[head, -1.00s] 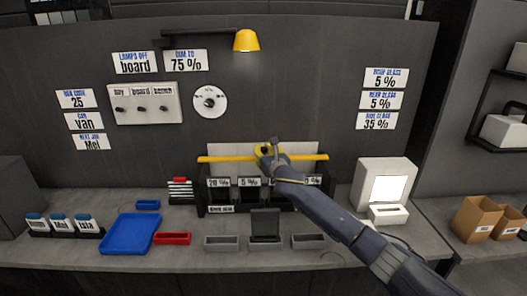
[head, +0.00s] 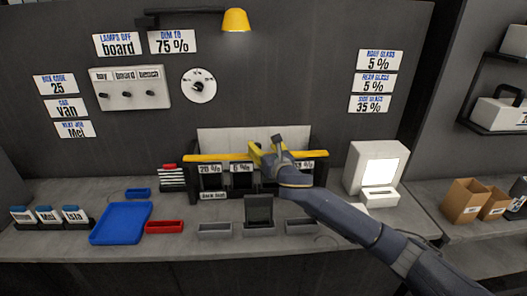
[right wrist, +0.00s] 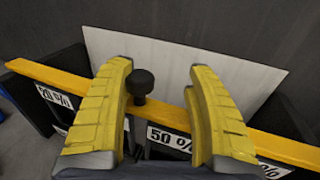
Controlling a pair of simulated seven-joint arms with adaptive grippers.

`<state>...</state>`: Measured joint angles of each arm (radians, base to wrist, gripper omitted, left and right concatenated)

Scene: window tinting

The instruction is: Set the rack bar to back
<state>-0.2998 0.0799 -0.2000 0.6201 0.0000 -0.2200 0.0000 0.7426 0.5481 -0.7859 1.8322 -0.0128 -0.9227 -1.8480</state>
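The rack bar (head: 215,157) is a long yellow bar across the front of the rack, before a white back panel (head: 230,138); its right part is partly hidden by my gripper. In the right wrist view the bar (right wrist: 75,84) has a dark knob (right wrist: 142,83) standing on it. My right gripper (head: 268,149) is at the middle of the bar. In the right wrist view its yellow fingers (right wrist: 163,85) are spread on both sides of the knob, which is nearer the left finger, with a gap at the right finger. My left gripper is not in view.
Percent labels (head: 210,169) and dark slots sit under the bar. Grey trays (head: 215,229), a blue tray (head: 122,223) and a red tray (head: 165,227) lie in front on the bench. A white device (head: 375,167) stands to the right.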

